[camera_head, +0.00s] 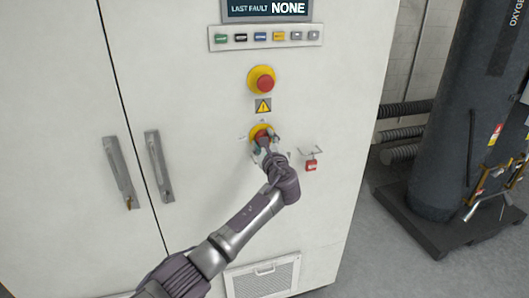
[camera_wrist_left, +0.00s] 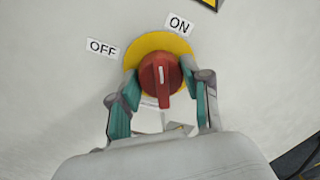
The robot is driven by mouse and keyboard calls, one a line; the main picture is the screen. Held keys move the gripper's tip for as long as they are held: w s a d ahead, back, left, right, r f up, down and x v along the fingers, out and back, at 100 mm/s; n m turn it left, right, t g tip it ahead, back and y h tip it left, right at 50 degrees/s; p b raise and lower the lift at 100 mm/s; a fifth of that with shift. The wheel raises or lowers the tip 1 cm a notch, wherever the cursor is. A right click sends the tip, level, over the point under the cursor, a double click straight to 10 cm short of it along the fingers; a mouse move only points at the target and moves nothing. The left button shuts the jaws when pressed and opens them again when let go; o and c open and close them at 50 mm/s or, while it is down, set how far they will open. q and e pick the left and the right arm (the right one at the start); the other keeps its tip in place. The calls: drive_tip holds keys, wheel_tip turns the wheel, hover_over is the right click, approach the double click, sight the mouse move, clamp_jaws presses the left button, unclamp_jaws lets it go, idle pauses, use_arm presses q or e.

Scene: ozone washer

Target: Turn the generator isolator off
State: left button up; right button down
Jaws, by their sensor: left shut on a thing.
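The generator isolator is a red rotary knob on a round yellow plate (camera_wrist_left: 148,43) on the white cabinet front. In the left wrist view, the red knob (camera_wrist_left: 161,76) has a white mark pointing nearly straight up, between the OFF label (camera_wrist_left: 103,47) at upper left and the ON label (camera_wrist_left: 179,25) at upper right, nearer ON. My left gripper (camera_head: 265,142) is at the isolator, and its teal fingers (camera_wrist_left: 159,78) are shut on the knob, one on each side. In the head view the gripper hides part of the knob. My right gripper is not in view.
A red emergency button (camera_head: 264,84) on a yellow base sits above the isolator, with a warning sign (camera_head: 263,106) between. A red padlock (camera_head: 311,165) hangs just right of the gripper. Door handles (camera_head: 159,166) are at left; a dark cylinder (camera_head: 446,130) stands at right.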

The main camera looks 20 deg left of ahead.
use_arm(q)
drive_tip(key=n+b, duration=0.3)
drive_tip(key=b, duration=0.1)
drive_tip(key=n+b, duration=0.4)
drive_tip(key=f+n+b, duration=0.1)
drive_tip(key=n+b, duration=0.2)
drive_tip(key=b, duration=0.1)
drive_tip(key=shift+y+b, duration=0.3)
drive_tip(key=shift+y, duration=0.1)
drive_tip(key=shift+r+n+b, duration=0.25)
drive_tip(key=shift+n+b, duration=1.05)
drive_tip(key=shift+n, duration=0.2)
drive_tip(key=o, duration=1.2)
drive_tip(key=shift+c, duration=0.2)
drive_tip(key=shift+r, duration=0.1)
drive_tip(key=shift+d, duration=0.1)
drive_tip(key=v, duration=1.2)
